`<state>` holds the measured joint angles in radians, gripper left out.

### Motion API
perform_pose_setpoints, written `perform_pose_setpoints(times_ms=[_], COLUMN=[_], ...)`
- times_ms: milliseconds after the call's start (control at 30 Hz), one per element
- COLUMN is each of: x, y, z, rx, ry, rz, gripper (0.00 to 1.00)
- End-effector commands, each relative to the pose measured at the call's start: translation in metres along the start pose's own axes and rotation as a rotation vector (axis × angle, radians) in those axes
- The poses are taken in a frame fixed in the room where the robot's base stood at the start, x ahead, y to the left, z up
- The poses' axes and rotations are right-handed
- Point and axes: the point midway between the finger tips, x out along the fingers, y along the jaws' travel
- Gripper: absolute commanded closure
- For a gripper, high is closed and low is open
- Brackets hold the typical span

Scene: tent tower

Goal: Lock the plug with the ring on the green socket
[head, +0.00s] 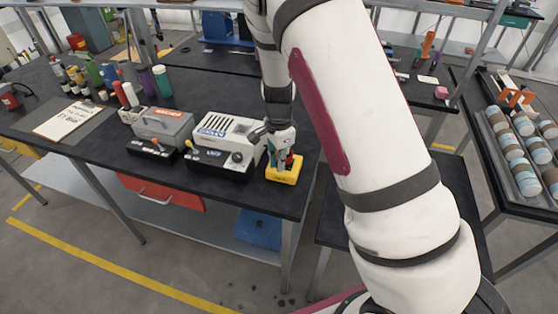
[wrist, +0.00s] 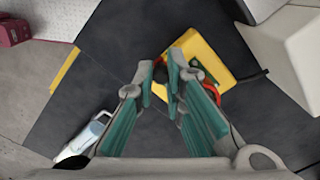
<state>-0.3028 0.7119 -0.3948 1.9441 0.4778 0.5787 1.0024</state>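A yellow block-like base (head: 287,171) stands near the right front edge of the black workbench. It also shows in the wrist view (wrist: 207,47), with red curved parts (wrist: 215,90) beside and below it, partly behind the right finger. My gripper (head: 282,148) is at this base, pointing down. In the wrist view my gripper's teal-padded fingers (wrist: 160,82) converge with a narrow gap between the tips. A small dark and red part shows in that gap; whether the fingers press on it is unclear. I cannot clearly make out the plug, ring or green socket, mostly hidden by the fingers.
A white device (head: 228,130) with a black control box (head: 218,165) stands just left of my gripper. A grey device (head: 163,128) is farther left, beside bottles and a clipboard (head: 70,121). The bench edge is close in front. A rack of rolls (head: 520,150) stands at right.

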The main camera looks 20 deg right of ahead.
Motion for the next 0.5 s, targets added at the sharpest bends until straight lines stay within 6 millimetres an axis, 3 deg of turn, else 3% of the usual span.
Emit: perform_pose_setpoints(times_ms=[267,500], x=[-0.0007,-0.0006], y=[0.0003,0.0057], z=[-0.0016,-0.0091], rx=[-0.036,-0.167], ry=[0.0,0.001], rz=[-0.003,-0.004], gripper=[1.0,1.0])
